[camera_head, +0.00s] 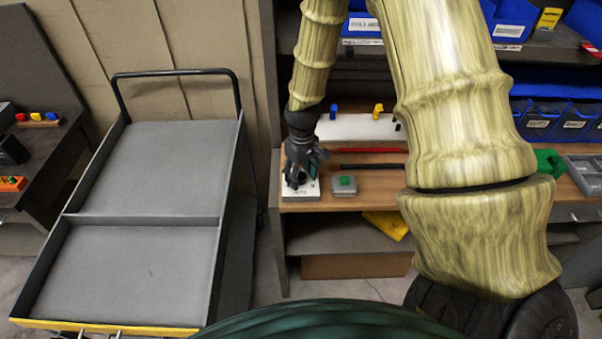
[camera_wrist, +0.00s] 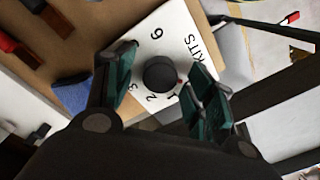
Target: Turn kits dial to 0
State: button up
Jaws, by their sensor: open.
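The kits dial is a round dark knob (camera_wrist: 159,73) on a white plate (camera_wrist: 180,35) lettered KITS. In the wrist view the digits 6, 3, 2 and 1 show around the knob. A small red mark shows at the knob's right edge, close to the right finger pads. I cannot see a 0; the right finger covers part of the plate. My gripper (camera_wrist: 163,77) is open, with its green finger pads on either side of the knob and gaps between. In the head view my gripper (camera_head: 302,178) points down over the white plate (camera_head: 300,194) at the bench's left end.
A grey box with a green button (camera_head: 344,184) stands right of the plate. A grey cart (camera_head: 150,220) stands left of the bench.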

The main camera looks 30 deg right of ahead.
aim_at(302, 175)
notch_tip(302, 175, up, 12)
jog(key=shift+d, duration=0.15)
dwell(0.6)
dwell(0.5)
